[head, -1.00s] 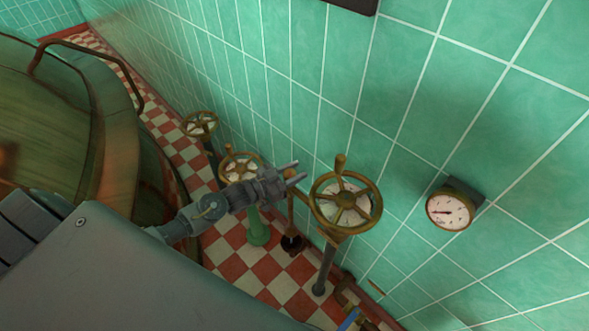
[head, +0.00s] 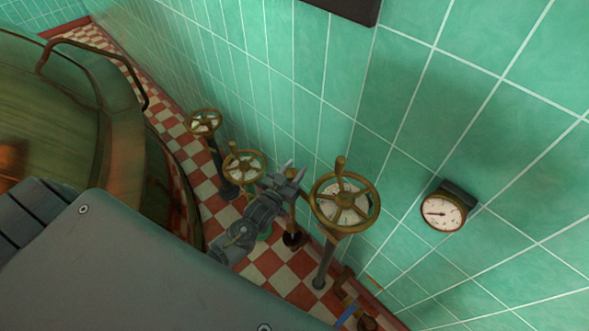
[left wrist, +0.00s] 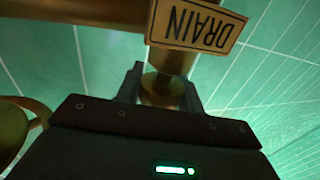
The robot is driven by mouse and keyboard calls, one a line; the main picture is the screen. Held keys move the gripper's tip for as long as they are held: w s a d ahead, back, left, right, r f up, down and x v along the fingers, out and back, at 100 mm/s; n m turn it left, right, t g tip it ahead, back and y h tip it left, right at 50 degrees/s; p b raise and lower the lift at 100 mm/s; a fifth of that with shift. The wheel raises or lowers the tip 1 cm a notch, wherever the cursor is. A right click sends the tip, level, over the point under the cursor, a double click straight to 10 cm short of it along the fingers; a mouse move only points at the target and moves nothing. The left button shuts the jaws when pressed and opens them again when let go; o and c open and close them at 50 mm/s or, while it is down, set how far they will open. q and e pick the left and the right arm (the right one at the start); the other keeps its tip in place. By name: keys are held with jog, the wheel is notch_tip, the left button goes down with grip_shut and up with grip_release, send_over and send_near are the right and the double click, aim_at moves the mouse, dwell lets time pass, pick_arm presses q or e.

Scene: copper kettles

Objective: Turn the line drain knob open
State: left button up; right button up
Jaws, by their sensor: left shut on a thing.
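A brass drain knob (left wrist: 162,88) sits between the two fingers of my left gripper (left wrist: 160,92) in the left wrist view. The fingers are shut on its sides. A tan label reading DRAIN (left wrist: 197,25), upside down in this view, is fixed on the brass pipe (left wrist: 172,60) just beyond the knob. In the head view my left gripper (head: 291,174) is between two brass handwheels, its fingers pointing up and right. The knob is mostly hidden there by the gripper. My right gripper is not in view.
A large brass handwheel (head: 345,203) stands close right of the gripper, and a smaller handwheel (head: 243,167) close left. Another handwheel (head: 204,122) is farther back. A round gauge (head: 442,212) is on the green tiled wall (head: 450,110). A big copper kettle (head: 60,110) fills the left.

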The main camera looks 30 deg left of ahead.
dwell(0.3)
pick_arm(q)
jog(key=o, duration=1)
jog(key=shift+s+f, duration=0.1)
jog(key=shift+s, duration=0.45)
jog(key=s+b, duration=0.2)
jog(key=s, duration=0.7)
jog(key=shift+s+a, duration=0.35)
jog(key=shift+s, duration=0.05)
